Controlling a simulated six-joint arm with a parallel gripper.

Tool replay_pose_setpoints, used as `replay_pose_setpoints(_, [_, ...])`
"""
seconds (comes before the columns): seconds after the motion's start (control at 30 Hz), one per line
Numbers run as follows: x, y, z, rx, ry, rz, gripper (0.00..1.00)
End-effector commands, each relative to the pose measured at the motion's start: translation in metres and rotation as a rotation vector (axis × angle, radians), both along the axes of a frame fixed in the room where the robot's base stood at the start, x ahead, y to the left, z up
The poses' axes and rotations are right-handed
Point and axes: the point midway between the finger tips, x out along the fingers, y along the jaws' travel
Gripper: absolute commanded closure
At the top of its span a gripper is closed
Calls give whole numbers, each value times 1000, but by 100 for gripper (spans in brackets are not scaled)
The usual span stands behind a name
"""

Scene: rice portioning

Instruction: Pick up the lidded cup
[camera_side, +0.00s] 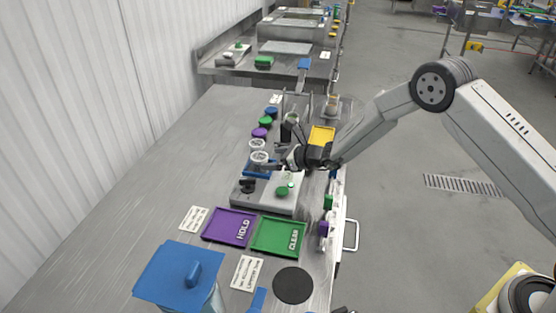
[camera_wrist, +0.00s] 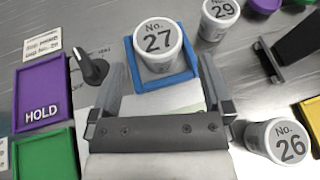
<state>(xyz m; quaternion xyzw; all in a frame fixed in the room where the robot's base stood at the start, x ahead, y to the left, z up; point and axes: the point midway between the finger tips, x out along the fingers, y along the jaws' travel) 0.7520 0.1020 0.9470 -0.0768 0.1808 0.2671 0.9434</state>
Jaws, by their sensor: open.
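A round cup with a white lid marked "No. 27" (camera_wrist: 158,38) stands upright on a blue square tray (camera_wrist: 186,77) in the wrist view. In the side view the cup (camera_side: 260,157) is at the tip of my arm. My gripper (camera_wrist: 163,78) is open, its two fingers pointing toward the cup from its near side, one on each side of the line to it. The fingers look empty. I cannot tell whether they touch the tray. Similar lidded cups, No. 29 (camera_wrist: 222,12) and No. 26 (camera_wrist: 278,143), stand behind right and at lower right.
A purple HOLD tray (camera_side: 230,227) and a green CLEAR tray (camera_side: 278,237) lie flat in front of the metal scale-like platform (camera_side: 267,203). A dark knob (camera_wrist: 93,68) stands left of the gripper. The left bench is clear.

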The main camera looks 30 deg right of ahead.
Motion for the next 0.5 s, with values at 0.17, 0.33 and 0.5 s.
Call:
replay_pose_setpoints(0.17, [1, 1, 0, 0, 0, 0, 0])
replay_pose_setpoints(0.33, [4, 3, -1, 0, -1, 1, 0])
replay_pose_setpoints(0.5, [12, 8, -6, 0, 1, 1, 0])
